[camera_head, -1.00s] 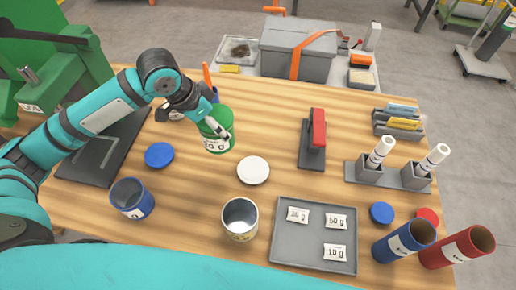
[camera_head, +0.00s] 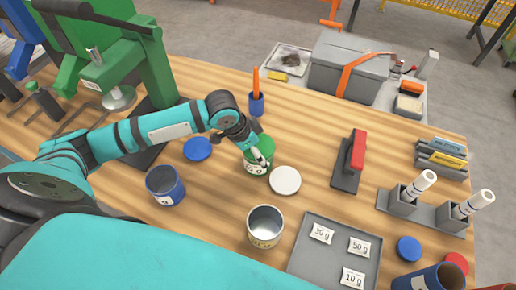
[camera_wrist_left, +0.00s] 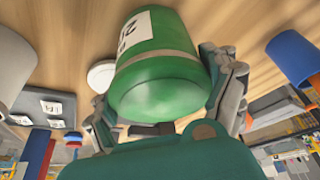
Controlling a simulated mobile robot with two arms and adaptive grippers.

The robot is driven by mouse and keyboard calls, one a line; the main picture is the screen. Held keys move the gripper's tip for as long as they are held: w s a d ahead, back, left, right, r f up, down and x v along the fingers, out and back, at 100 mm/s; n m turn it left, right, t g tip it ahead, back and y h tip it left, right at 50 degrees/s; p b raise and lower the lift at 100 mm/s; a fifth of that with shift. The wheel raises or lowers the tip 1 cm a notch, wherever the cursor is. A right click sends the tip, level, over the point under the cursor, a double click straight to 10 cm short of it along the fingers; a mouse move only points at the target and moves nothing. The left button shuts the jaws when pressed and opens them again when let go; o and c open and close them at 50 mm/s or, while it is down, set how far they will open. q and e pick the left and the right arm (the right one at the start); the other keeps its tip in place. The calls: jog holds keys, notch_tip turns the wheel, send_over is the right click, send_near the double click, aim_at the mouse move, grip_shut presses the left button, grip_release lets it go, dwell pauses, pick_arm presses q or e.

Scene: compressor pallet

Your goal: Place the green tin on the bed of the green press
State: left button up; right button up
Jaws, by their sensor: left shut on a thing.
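The green tin (camera_head: 256,167) with a white label is in the middle of the wooden table area. My left gripper (camera_head: 259,152) is shut on it, and fingers lie along both sides of it in the left wrist view (camera_wrist_left: 160,75). I cannot tell whether the tin touches the table. The green press (camera_head: 150,60) stands at the upper left, with a round metal plate (camera_head: 118,97) under its head. Its dark bed (camera_head: 147,155) is partly hidden by my left arm. My right gripper is not in view.
A white lid (camera_head: 285,180) lies beside the tin and a blue lid (camera_head: 198,148) to its left. A blue tin (camera_head: 165,186), an open metal tin (camera_head: 265,227) and a grey tray (camera_head: 312,260) are nearer me. A blue pen cup (camera_head: 256,104) stands behind.

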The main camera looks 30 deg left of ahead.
pick_arm(q)
jog(key=shift+f, duration=0.1)
jog(key=o, duration=1)
